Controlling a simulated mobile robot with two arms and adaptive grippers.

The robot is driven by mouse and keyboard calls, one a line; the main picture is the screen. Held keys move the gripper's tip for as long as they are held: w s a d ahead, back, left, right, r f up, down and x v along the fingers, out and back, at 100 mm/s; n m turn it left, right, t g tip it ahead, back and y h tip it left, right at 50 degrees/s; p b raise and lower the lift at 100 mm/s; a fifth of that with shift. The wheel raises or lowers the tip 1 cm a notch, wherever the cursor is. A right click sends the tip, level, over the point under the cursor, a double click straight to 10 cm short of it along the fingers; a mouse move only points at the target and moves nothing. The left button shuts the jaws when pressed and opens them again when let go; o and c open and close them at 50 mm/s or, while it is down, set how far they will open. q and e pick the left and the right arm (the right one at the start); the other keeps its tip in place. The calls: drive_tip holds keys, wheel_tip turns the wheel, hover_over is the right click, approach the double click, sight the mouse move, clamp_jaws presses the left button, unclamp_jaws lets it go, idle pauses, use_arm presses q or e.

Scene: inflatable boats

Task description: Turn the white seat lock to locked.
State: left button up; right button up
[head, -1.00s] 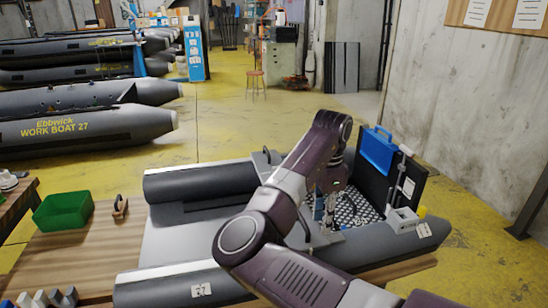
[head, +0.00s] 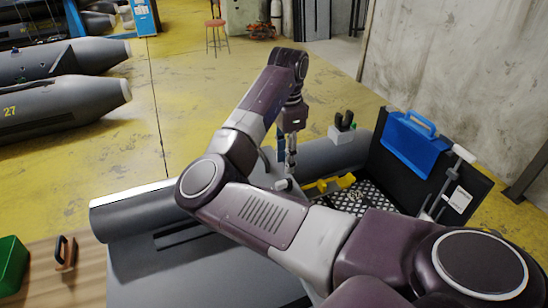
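My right gripper (head: 291,168) hangs down over the inflatable boat, near its far tube (head: 330,155). Its fingers look thin and close together, and I cannot tell whether they are apart or shut. A small white piece (head: 282,184) sits right at or just below the fingertips. It may be the white seat lock, but it is too small to read its position, and I cannot tell whether the fingers touch it. My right arm hides much of the boat's middle and near side. My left gripper is not in view.
A yellow part (head: 335,183) lies beside the black-and-white checkered floor (head: 365,202). A light block with a black clip (head: 341,132) is on the far tube. A blue case (head: 411,143) hangs on the dark transom board. A green bin (head: 10,265) and a wooden-handled tool (head: 65,253) are at left.

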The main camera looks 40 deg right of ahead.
sight(284, 181)
drive_tip(key=shift+w+f, duration=0.15)
drive_tip(key=shift+f, duration=0.1)
wheel_tip(284, 181, down, 7)
drive_tip(key=shift+r, duration=0.2)
drive_tip(key=shift+f, duration=0.2)
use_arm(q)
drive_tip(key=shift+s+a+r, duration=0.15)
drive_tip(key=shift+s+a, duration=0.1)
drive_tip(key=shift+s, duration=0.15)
use_arm(e)
drive_tip(key=shift+s, duration=0.2)
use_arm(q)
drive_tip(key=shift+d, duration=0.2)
use_arm(e)
clamp_jaws()
